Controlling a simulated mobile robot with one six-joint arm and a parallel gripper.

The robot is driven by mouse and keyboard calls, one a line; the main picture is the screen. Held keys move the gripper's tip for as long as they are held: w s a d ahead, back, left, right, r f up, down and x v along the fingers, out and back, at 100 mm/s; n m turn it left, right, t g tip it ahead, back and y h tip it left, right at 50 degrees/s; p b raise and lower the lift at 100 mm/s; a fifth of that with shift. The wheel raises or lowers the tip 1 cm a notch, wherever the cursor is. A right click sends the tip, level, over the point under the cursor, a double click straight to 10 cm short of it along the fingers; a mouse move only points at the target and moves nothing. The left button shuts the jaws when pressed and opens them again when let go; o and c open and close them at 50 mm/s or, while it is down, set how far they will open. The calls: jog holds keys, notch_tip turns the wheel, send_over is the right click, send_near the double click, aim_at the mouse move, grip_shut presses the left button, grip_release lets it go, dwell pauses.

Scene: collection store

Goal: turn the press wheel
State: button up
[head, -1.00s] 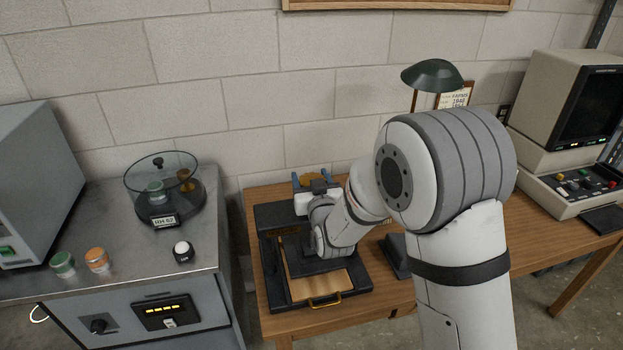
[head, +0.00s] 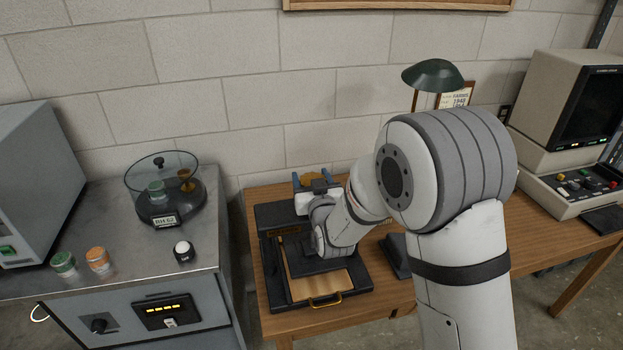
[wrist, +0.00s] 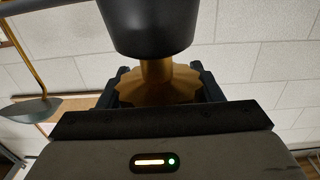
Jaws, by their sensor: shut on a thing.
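The press (head: 275,218) stands on the wooden table, a dark frame with a light board on its bed. Its brass wheel (head: 311,179) shows just behind my wrist in the head view. In the wrist view the scalloped brass wheel (wrist: 160,88) sits on a short brass stem under a dark cylindrical part (wrist: 150,25). My gripper (wrist: 160,95) has its dark fingers on both sides of the wheel, shut on it. The contact faces are hidden by the gripper's body. In the head view my arm hides the press's right side.
A glass-covered dish (head: 164,190) and two small jars (head: 97,260) stand on the metal cabinet at left. A green lamp (head: 433,75) stands behind my arm. A computer terminal (head: 570,125) is at right. The wooden table's front right is clear.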

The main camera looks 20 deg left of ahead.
jog(key=o, duration=1)
jog(key=shift+c, duration=0.2)
jog(key=b+v, duration=0.2)
jog(key=v, duration=0.5)
jog(key=shift+s+d+b, duration=0.2)
jog(key=shift+s+b, duration=0.1)
jog(key=shift+s, duration=0.05)
